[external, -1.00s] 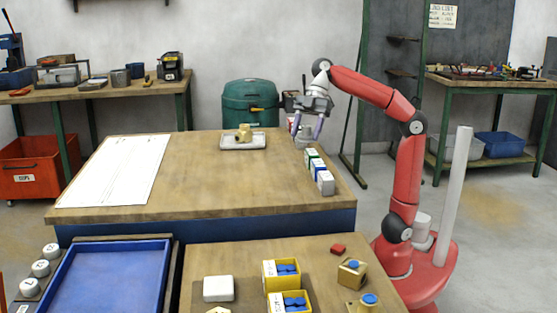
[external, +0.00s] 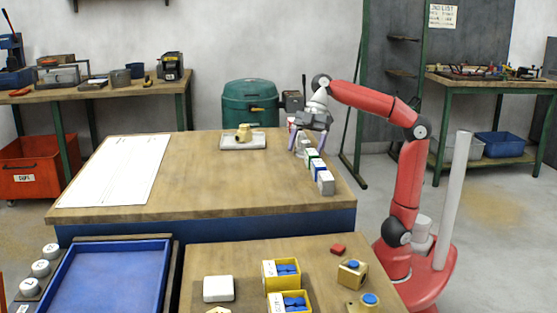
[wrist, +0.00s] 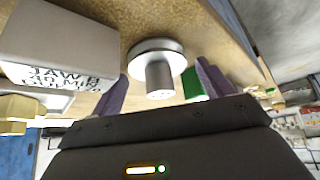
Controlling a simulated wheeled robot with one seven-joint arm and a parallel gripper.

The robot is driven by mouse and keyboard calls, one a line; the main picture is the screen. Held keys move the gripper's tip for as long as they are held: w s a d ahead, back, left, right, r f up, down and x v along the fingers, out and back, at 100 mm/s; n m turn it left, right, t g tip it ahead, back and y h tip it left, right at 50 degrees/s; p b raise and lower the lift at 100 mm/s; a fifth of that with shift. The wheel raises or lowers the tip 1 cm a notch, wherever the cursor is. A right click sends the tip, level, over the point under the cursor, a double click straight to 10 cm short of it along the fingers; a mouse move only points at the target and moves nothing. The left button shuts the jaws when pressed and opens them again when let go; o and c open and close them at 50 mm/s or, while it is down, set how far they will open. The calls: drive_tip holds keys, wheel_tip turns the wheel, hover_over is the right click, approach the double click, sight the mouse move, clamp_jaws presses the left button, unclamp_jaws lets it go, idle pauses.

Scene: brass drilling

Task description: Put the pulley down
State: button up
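My gripper (external: 307,147) is low at the far right edge of the big wooden table (external: 200,180), fingers pointing down and spread apart. In the wrist view, a silver flanged round part (wrist: 158,75) with a stubby stem is between the purple fingers (wrist: 157,92), with a gap on each side. It appears to stand on the wood; I cannot tell for certain whether it is the pulley. A stepped brass-coloured piece (external: 244,133) sits on a pale tray (external: 228,147) at the table's back.
A row of labelled blocks (external: 325,183) runs along the right edge, close to my gripper. A pale block marked JAW B (wrist: 60,45) is beside the fingers in the wrist view. A white sheet (external: 112,172) covers the left side; the table's middle is clear.

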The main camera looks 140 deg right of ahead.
drive_tip(key=shift+r, duration=0.1)
drive_tip(key=shift+s+r, duration=0.1)
drive_tip(key=shift+r, duration=0.1)
drive_tip(key=p+v, duration=0.3)
drive_tip(key=v, duration=0.8)
drive_tip(key=shift+s+r+p, duration=0.15)
drive_tip(key=shift+r+p, duration=0.15)
drive_tip(key=shift+p, duration=0.1)
drive_tip(key=shift+d, duration=0.1)
